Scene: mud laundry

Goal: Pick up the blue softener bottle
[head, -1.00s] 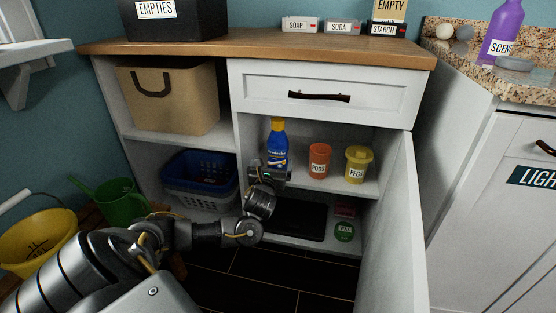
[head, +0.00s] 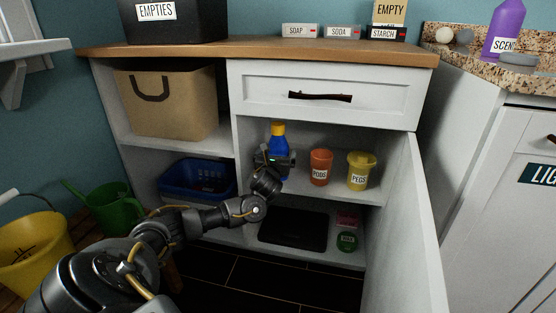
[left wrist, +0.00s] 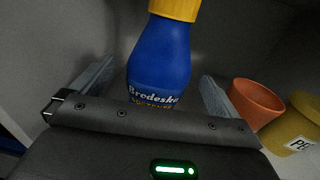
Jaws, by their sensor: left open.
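The blue softener bottle (head: 278,136) with a yellow cap stands upright on the middle shelf of the open cabinet. My left gripper (head: 275,156) is in front of it and hides its lower part in the head view. In the left wrist view the bottle (left wrist: 158,60) stands between the two spread fingers of my left gripper (left wrist: 152,90). Gaps show on both sides, so the gripper is open around or just before the bottle; exact depth is hard to tell. My right gripper is not in view.
An orange PODS tub (head: 320,167) and a yellow PEGS tub (head: 361,170) stand on the shelf to the right of the bottle. The open cabinet door (head: 405,225) is at the right. A side panel is close on the left. A drawer (head: 325,92) is above.

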